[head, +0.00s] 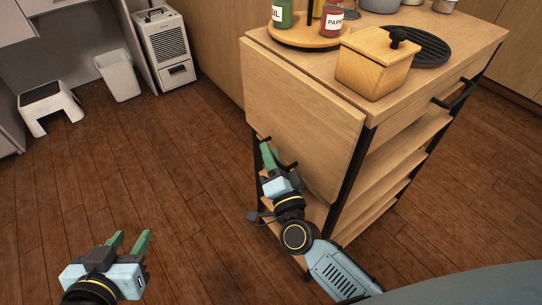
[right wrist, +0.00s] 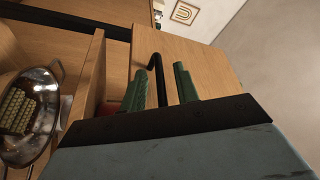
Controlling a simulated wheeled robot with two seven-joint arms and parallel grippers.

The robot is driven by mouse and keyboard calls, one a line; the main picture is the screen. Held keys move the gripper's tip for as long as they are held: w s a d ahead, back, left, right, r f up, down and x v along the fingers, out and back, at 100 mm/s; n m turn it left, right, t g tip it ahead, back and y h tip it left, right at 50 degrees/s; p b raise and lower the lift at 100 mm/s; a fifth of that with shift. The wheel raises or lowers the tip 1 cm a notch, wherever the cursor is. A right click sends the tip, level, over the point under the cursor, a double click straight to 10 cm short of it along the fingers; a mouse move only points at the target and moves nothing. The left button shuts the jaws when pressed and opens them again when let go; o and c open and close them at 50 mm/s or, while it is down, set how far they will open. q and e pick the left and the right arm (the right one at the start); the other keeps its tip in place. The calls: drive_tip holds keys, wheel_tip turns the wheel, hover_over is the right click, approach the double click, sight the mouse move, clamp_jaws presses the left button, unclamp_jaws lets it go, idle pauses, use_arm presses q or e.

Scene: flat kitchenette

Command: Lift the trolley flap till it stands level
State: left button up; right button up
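The trolley flap (head: 305,115) is a light wooden panel hanging down from the trolley top's left edge; it also shows in the right wrist view (right wrist: 209,62). My right gripper (head: 273,152) is low beside the flap's lower edge, fingers pointing up. In the right wrist view its green fingers (right wrist: 161,84) are apart, with a black hooked bar (right wrist: 161,82) showing between them; I cannot tell whether they touch it. My left gripper (head: 130,240) is open and empty over the floor at lower left, away from the trolley.
The trolley top (head: 410,90) bears a wooden box (head: 370,72), a black trivet (head: 425,46) and a round board (head: 290,38) with jars. A metal bowl (right wrist: 42,145) shows in the right wrist view. A step stool (head: 50,105), bin (head: 118,76) and heater (head: 165,45) stand far left. The floor between is clear.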

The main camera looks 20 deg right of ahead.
drive_tip(key=shift+w, duration=0.2)
clamp_jaws()
idle(0.4)
